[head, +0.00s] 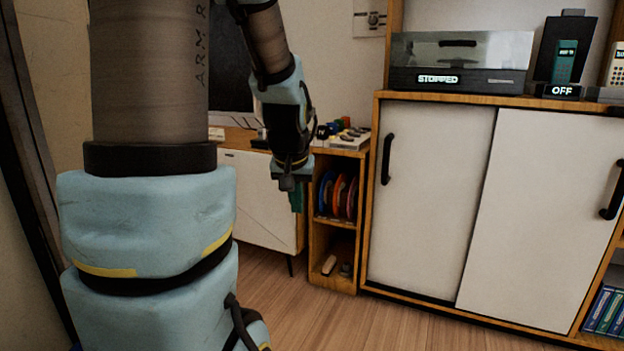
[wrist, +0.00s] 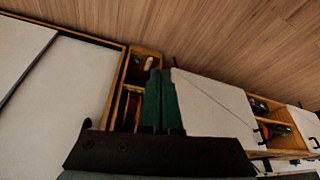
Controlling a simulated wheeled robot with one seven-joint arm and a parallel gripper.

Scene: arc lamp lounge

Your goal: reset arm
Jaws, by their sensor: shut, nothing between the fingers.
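My arm comes down from the top of the head view. My gripper (head: 297,197) hangs in front of the small open shelf unit, with its green fingers pointing down. In the wrist view my gripper's green fingers (wrist: 160,76) are together with nothing between them. No other object is named by the task.
A wooden cabinet with white sliding doors (head: 430,200) stands to the right, bearing a player marked "STOPPED" (head: 460,62). The open shelf unit (head: 318,262) holds several colored discs (head: 338,195). A white cabinet (head: 262,190) stands left of it. The wooden floor (head: 330,320) in front is clear.

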